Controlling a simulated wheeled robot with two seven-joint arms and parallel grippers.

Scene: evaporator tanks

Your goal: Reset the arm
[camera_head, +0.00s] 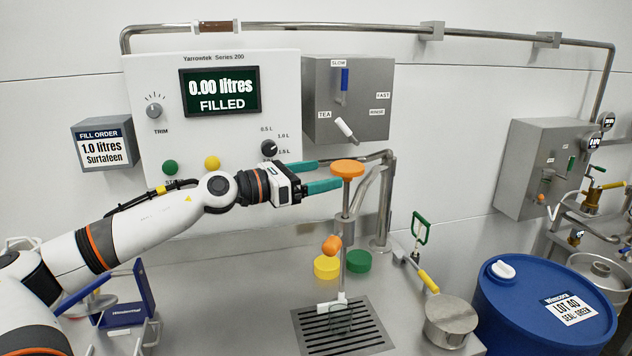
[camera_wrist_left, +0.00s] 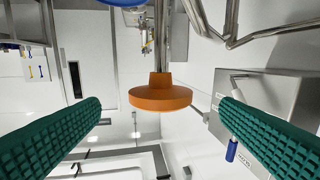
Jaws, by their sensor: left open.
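My left arm reaches in from the left in the head view. My left gripper (camera_head: 322,176) is open, its green fingers spread, in front of the control panel (camera_head: 222,120) and just left of an orange round knob (camera_head: 347,168) on top of an upright metal stem. In the left wrist view the green fingers (camera_wrist_left: 165,125) stand wide apart, with the orange knob (camera_wrist_left: 160,95) seen between and beyond them. Nothing is held, and the knob appears apart from both fingers. My right gripper is in neither view.
The panel display (camera_head: 221,92) reads 0.00 litres FILLED. A grey switch box (camera_head: 350,75) hangs right of the panel. A drain grate (camera_head: 342,328), yellow cap (camera_head: 326,267), green cap (camera_head: 358,261) and steel pot (camera_head: 450,322) are on the counter. A blue drum (camera_head: 510,315) stands at right.

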